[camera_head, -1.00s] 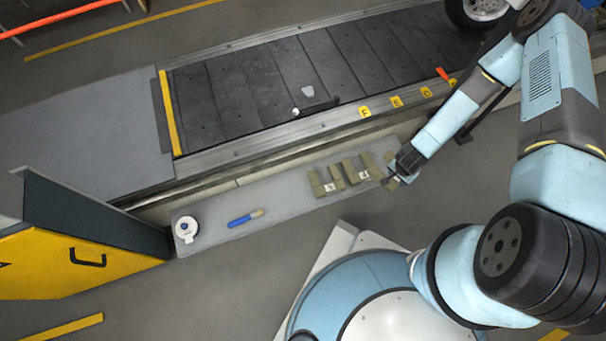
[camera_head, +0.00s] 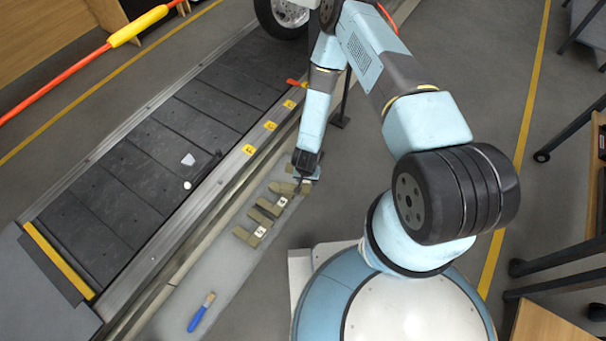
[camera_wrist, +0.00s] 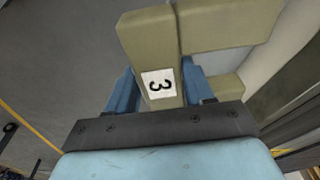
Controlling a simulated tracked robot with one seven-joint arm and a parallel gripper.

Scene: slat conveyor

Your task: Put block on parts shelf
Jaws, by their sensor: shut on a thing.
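My gripper (camera_head: 307,177) is shut on an olive block (camera_wrist: 145,40) marked 3, at the far end of a row. In the wrist view the block is forked, with two arms pointing right, and a blue finger shows on each side of its label. In the head view the arm partly hides it. Two similar forked blocks, a middle one (camera_head: 264,208) and a nearer one (camera_head: 246,236), lie on a long grey ledge (camera_head: 213,268) beside the conveyor. I cannot tell whether the held block touches the ledge, or whether this ledge is the parts shelf.
A blue-handled brush (camera_head: 199,315) lies on the near part of the ledge. The dark slat conveyor (camera_head: 130,190) runs alongside, with a small pale item (camera_head: 188,159) on it. A wheel (camera_head: 285,15) stands at its far end. Tables (camera_head: 560,325) stand at the right.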

